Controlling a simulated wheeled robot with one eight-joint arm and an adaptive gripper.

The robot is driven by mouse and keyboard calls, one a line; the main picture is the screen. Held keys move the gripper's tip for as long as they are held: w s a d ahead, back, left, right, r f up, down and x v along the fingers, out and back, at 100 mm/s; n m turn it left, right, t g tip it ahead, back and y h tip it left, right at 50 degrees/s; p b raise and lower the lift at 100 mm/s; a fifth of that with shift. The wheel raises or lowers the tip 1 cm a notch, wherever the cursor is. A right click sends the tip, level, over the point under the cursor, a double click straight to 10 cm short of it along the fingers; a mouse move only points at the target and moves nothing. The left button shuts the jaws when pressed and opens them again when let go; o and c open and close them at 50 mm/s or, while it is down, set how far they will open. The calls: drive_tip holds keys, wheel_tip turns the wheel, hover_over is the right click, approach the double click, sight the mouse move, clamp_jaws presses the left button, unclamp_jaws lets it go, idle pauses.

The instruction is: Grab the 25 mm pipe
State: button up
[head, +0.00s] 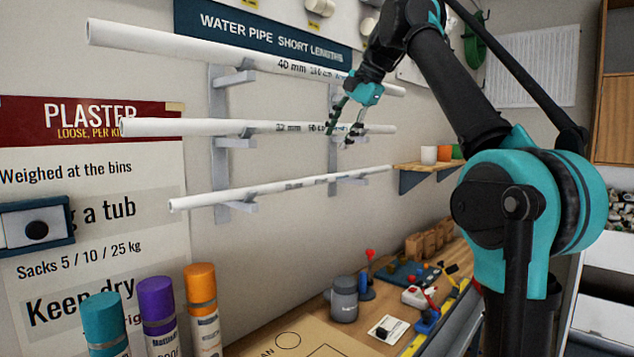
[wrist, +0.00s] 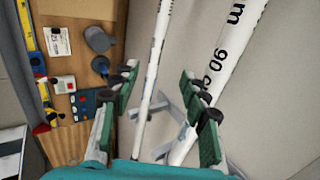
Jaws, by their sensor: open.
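Three white pipes lie on wall brackets in the head view. The top pipe (head: 180,42) is thickest and marked 40 mm. My gripper (head: 344,129) is open at the middle pipe's level, above the bottom pipe. In the wrist view, the thin pipe (wrist: 156,50) shows between the open fingers (wrist: 160,76), apparently beyond them. A thicker pipe (wrist: 234,48) passes behind the right finger; contact cannot be told.
Wall brackets (head: 220,150) hold the pipes. A small shelf with cups (head: 428,155) is right of the pipe ends. The bench below carries a grey jar (head: 344,300) and small tools. Coloured tubes (head: 158,310) stand at the lower left.

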hover_over(318, 177)
drive_tip(key=s+d, duration=0.2)
drive_tip(key=d, duration=0.1)
wheel_tip(318, 177, down, 7)
drive_tip(key=shift+x, duration=2.6)
drive_tip(key=shift+s+a, duration=0.1)
clamp_jaws()
